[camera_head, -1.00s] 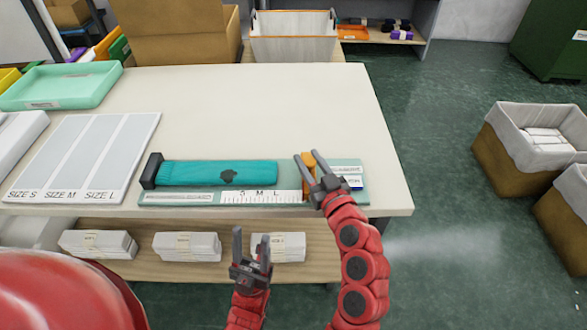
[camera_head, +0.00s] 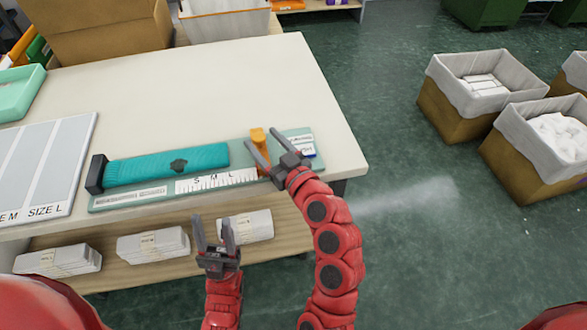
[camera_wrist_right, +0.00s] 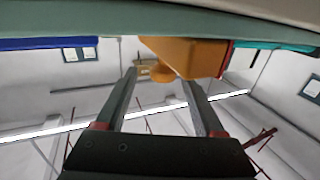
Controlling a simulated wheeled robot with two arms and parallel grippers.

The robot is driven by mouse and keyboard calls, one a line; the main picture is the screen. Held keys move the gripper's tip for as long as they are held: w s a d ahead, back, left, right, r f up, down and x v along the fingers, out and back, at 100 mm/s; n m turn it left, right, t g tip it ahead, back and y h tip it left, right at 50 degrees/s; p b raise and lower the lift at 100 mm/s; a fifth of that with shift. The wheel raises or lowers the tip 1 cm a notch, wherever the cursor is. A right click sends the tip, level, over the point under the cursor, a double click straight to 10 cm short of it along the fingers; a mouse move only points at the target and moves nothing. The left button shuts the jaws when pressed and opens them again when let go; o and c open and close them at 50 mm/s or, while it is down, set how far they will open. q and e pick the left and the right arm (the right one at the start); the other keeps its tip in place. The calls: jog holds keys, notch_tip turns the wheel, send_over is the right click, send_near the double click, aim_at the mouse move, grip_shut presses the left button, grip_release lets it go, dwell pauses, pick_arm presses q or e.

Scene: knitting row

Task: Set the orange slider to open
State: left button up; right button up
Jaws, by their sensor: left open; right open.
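The orange slider (camera_head: 257,135) stands on a grey-green measuring board (camera_head: 130,201), right of its S M L scale, with a white label and a blue-edged label (camera_head: 307,150) further right. A teal knitted piece (camera_head: 165,164) lies along the board against a dark end block (camera_head: 96,174). My right gripper (camera_head: 260,138) is open, its fingers on either side of the slider. In the right wrist view, the slider's orange body (camera_wrist_right: 185,53) and round knob (camera_wrist_right: 162,72) show between and beyond the open fingers; contact cannot be told. My left gripper (camera_head: 211,221) is open and empty before the table's front edge.
A size chart (camera_head: 45,165) lies on the table left of the board, and a mint tray (camera_head: 18,95) is behind it. White bundles (camera_head: 153,245) sit on the shelf below. Lined bins (camera_head: 470,85) stand on the floor at right. The tabletop behind the board is clear.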

aim_at(264, 141)
jog(key=v, duration=0.4)
jog(key=shift+f+b, duration=0.1)
jog(key=shift+b, duration=0.25)
jog(key=p+v, duration=0.8)
jog(key=v, duration=0.3)
jog(key=shift+s, duration=0.2)
